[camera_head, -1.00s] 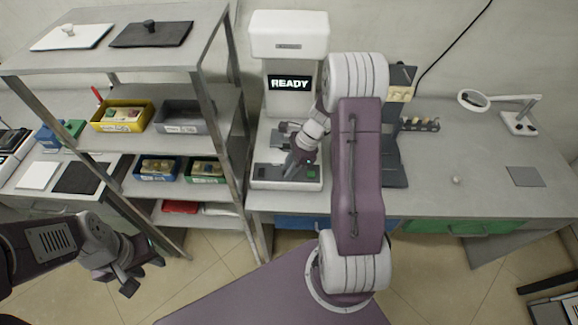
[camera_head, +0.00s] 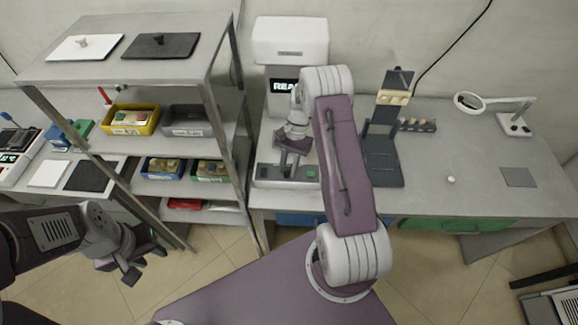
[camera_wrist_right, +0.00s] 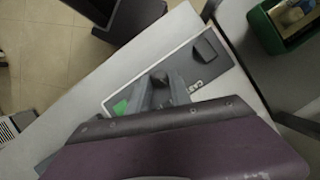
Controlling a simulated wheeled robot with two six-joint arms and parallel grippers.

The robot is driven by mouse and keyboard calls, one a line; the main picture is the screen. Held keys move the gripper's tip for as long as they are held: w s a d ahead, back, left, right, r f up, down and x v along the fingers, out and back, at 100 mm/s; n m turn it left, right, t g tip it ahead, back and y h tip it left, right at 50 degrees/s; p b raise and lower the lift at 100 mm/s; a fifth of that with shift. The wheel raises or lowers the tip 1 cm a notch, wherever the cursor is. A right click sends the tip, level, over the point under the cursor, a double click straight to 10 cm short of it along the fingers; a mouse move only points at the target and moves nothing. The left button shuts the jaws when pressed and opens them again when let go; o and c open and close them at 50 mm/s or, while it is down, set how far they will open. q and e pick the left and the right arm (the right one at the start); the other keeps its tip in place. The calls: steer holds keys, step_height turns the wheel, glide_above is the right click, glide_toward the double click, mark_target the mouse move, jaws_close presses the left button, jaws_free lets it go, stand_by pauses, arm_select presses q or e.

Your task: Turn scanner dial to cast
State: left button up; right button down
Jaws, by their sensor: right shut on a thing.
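The scanner (camera_head: 290,42) is a tall white machine at the back, left of the table's middle. Its screen (camera_head: 281,86) shows "REA", with the rest hidden behind my right arm. Its base panel (camera_head: 266,171) has a green button (camera_head: 311,173), also visible in the right wrist view (camera_wrist_right: 121,107). My right gripper (camera_head: 289,168) points down onto this panel. In the right wrist view its fingers (camera_wrist_right: 163,92) are shut on what seems to be the dial, mostly hidden between them beside small white lettering. My left gripper (camera_head: 142,264) hangs empty at lower left, fingers apart.
A metal shelf rack (camera_head: 217,110) with trays and bins stands just left of the scanner. A dark stand (camera_head: 383,160) is close on its right. A magnifier lamp (camera_head: 468,101) and a small white ball (camera_head: 451,179) are farther right, where the table is mostly clear.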

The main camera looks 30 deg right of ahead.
steer(key=shift+w+a+n+g+h, duration=0.1)
steer(key=shift+n+g+h, duration=0.25)
steer(key=shift+n, duration=0.75)
steer(key=shift+w+a+n+g+h, duration=0.1)
steer(key=shift+n+g+h, duration=0.2)
steer(key=shift+n, duration=0.8)
steer(key=shift+s, duration=0.1)
steer(key=c, duration=1.2)
jaws_free()
steer(key=shift+o, duration=0.2)
steer(key=v, duration=0.9)
steer(key=shift+b, duration=0.45)
steer(key=shift+r, duration=0.1)
